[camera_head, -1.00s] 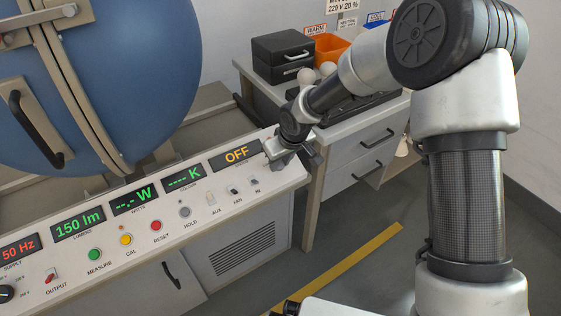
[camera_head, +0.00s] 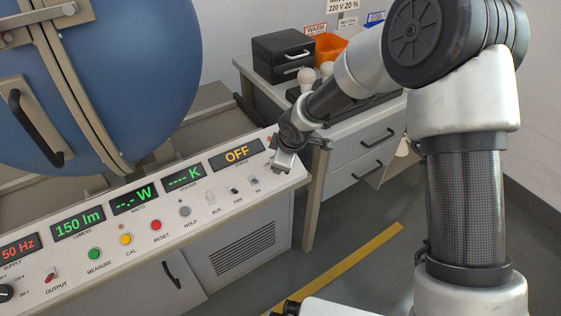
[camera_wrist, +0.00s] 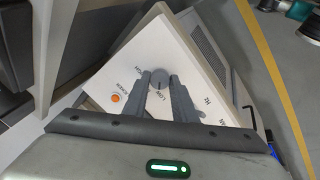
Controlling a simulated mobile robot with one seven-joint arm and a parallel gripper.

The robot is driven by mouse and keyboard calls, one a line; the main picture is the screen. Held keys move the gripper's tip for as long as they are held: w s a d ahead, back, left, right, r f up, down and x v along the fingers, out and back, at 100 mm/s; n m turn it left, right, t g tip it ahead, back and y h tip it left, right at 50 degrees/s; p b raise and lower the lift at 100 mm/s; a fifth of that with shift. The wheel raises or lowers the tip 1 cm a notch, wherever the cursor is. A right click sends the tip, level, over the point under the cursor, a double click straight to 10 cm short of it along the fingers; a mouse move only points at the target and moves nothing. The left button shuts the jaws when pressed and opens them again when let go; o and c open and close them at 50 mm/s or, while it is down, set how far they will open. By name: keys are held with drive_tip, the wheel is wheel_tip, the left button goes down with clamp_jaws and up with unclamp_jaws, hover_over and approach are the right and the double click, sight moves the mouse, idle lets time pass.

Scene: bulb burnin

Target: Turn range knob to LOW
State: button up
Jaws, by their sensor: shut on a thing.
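The range knob (camera_wrist: 159,79) is a small grey round knob on the white panel, in the wrist view. My gripper (camera_wrist: 159,86) has one finger on each side of it and is shut on it. A dark pointer mark on the knob seems to face the LOW lettering, towards my gripper; its exact angle is hard to tell. HIGH lettering is on the knob's left side. In the head view my gripper (camera_head: 283,161) is down at the right end of the console (camera_head: 215,218), and it hides the knob.
The console carries an OFF display (camera_head: 237,153), small toggle switches (camera_head: 233,191) and coloured buttons. A bench (camera_head: 345,150) with a black box, an orange bin and bulbs stands behind my arm.

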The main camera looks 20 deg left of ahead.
drive_tip(key=shift+n, duration=0.3)
drive_tip(key=o, duration=1)
drive_tip(key=shift+o, duration=0.2)
drive_tip(key=shift+r, duration=0.1)
drive_tip(key=p+v, duration=0.6)
drive_tip(key=v, duration=1.1)
drive_tip(key=shift+s, duration=0.2)
drive_tip(key=shift+d+r, duration=0.1)
